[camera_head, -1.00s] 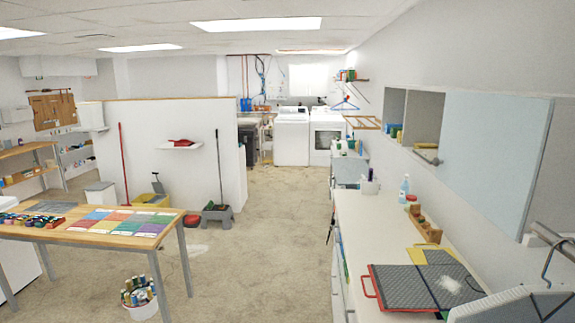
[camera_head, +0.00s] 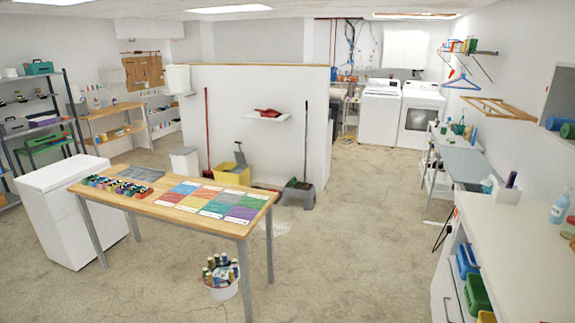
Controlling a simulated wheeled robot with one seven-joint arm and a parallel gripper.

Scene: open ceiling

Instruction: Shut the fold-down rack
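The fold-down rack (camera_head: 500,108) is a light wooden frame on the right wall, in the head view. It sticks out from the wall, roughly level, in the folded-down position. It is to the right of the white washer and dryer and below a small wall shelf with hangers. Its fixing at the wall is too small to make out. My gripper is not in view.
A wooden table (camera_head: 150,205) with coloured cards stands at left front, with a bucket of bottles (camera_head: 221,277) by it. A white counter (camera_head: 520,250) and an ironing board (camera_head: 462,163) line the right side. The floor (camera_head: 350,225) between is clear.

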